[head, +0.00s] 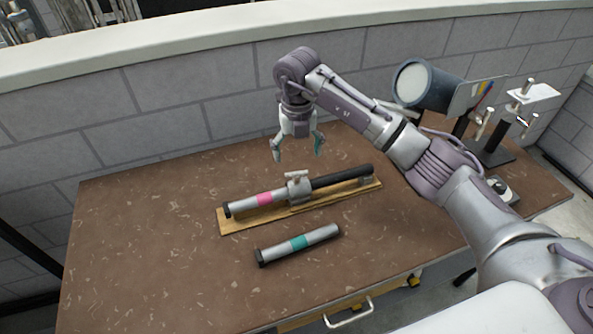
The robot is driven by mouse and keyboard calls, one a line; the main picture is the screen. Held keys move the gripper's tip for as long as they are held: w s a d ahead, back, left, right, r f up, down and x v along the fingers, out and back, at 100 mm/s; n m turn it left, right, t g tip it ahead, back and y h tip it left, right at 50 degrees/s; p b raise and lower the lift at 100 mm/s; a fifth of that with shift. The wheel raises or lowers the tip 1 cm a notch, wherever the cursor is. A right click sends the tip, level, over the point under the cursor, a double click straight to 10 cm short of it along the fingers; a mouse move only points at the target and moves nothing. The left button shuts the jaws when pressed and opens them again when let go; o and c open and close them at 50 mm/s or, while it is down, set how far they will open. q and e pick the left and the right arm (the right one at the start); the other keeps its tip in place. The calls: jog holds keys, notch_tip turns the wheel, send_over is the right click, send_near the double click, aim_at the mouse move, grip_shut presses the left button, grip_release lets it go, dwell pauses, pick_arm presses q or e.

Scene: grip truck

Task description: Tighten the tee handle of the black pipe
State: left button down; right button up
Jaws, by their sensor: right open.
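A black pipe (342,177) lies on a wooden board (310,207) on the brown table, in line with a silver pipe with a pink band (256,201). A grey metal clamp (299,188) sits where the two meet, with a small light tee handle (296,174) on its top. My right gripper (297,153) is open and empty, pointing down above and a little behind the clamp, apart from it. My left gripper is not in view.
A loose silver pipe with a teal band (298,244) lies in front of the board. A dark cylindrical lamp-like object (428,86) and a black stand (503,138) with metal handles are at the right. A block wall (170,110) runs behind. The table's left side is clear.

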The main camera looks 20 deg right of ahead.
aim_at(297, 174)
jog(key=f, duration=0.4)
jog(key=shift+w+f+p, duration=0.1)
jog(key=shift+w+p, duration=0.1)
jog(key=shift+p, duration=0.2)
notch_tip(297, 174, down, 4)
jog(key=shift+r+p, duration=0.15)
jog(key=shift+p, duration=0.15)
jog(key=shift+f, duration=0.6)
jog(key=c, duration=1.2)
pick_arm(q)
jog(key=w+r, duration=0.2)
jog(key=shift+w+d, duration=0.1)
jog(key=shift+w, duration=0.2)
